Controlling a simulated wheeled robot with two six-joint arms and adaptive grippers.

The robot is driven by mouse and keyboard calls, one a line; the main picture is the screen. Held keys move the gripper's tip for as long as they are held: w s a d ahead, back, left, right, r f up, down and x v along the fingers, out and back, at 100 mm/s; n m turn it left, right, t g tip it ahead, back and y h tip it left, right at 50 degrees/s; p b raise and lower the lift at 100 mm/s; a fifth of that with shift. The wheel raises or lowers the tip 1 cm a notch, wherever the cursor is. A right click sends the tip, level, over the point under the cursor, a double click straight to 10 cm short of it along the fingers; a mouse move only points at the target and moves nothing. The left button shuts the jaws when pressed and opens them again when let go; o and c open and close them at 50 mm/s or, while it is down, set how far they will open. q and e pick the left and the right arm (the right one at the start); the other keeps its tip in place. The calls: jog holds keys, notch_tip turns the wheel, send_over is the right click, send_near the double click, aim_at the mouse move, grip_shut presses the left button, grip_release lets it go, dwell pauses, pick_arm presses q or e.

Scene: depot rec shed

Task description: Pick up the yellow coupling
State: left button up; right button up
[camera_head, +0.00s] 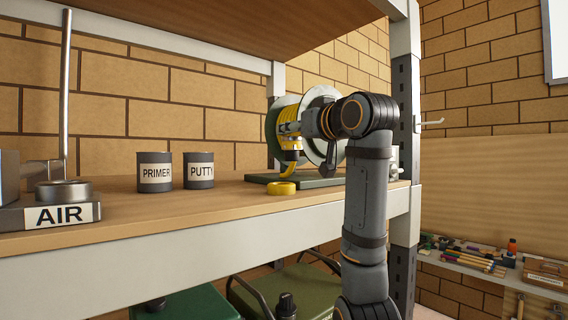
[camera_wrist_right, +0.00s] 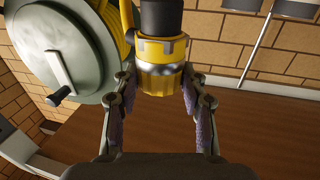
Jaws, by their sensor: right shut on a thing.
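The yellow coupling (camera_wrist_right: 165,80) shows in the right wrist view as a ribbed yellow collar with a silver band and a black part above it. My right gripper (camera_wrist_right: 160,90) is shut on it, one finger on each side. In the head view my right gripper (camera_head: 290,129) is in front of the hose reel at the shelf's right end, and the coupling cannot be told apart there. The reel's grey disc (camera_head: 322,100) is partly hidden by my right arm; its yellow hose (camera_head: 289,168) hangs below the gripper. My left gripper is not in view.
A yellow ring (camera_head: 281,189) lies on the wooden shelf (camera_head: 150,207) by the reel's dark base (camera_head: 262,178). The primer tin (camera_head: 154,172) and putty tin (camera_head: 199,170) stand to the left. A metal upright (camera_head: 404,130) is close to my arm on the right.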

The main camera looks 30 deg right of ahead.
jog(key=s+d+r+b, duration=0.2)
jog(key=s+r, duration=0.3)
jog(key=s, duration=0.5)
jog(key=shift+s+d+r+b, duration=0.2)
jog(key=shift+r+b, duration=0.1)
jog(key=shift+b, duration=0.2)
